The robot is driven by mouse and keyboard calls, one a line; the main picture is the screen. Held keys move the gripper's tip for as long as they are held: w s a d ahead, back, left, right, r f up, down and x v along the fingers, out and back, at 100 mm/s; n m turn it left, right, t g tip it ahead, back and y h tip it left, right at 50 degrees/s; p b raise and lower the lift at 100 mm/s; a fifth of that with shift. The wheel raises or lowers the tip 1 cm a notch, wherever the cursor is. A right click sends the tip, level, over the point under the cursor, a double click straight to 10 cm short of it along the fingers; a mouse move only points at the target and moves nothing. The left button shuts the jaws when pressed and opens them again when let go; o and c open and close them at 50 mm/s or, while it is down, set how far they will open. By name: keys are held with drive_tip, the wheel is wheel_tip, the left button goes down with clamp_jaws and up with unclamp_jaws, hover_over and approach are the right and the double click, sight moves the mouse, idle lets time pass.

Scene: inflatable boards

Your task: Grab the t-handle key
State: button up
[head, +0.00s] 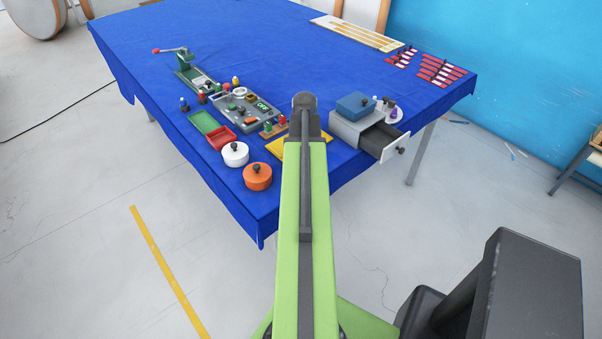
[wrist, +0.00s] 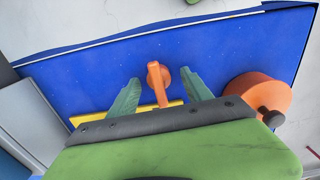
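An orange T-handle key (wrist: 158,82) shows in the wrist view, with a round end and a bar reaching toward my gripper. It lies ahead of a yellow piece (wrist: 88,118), over the blue tabletop. My gripper (wrist: 160,79) is open, with one green finger on each side of the key. I see a blue gap between each finger and the key, so it is not clamped. I cannot tell the height of the fingers above it. In the head view my arm hides the key and the gripper, and the yellow piece (head: 275,148) shows partly at the arm's left.
An orange lidded pot (wrist: 257,95) stands close to the right of my gripper; it also shows in the head view (head: 257,178) beside a white pot (head: 235,155). A grey drawer box (head: 350,128) with its drawer open is right of my arm.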

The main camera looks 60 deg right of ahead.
clamp_jaws()
drive_tip(key=shift+r, duration=0.1)
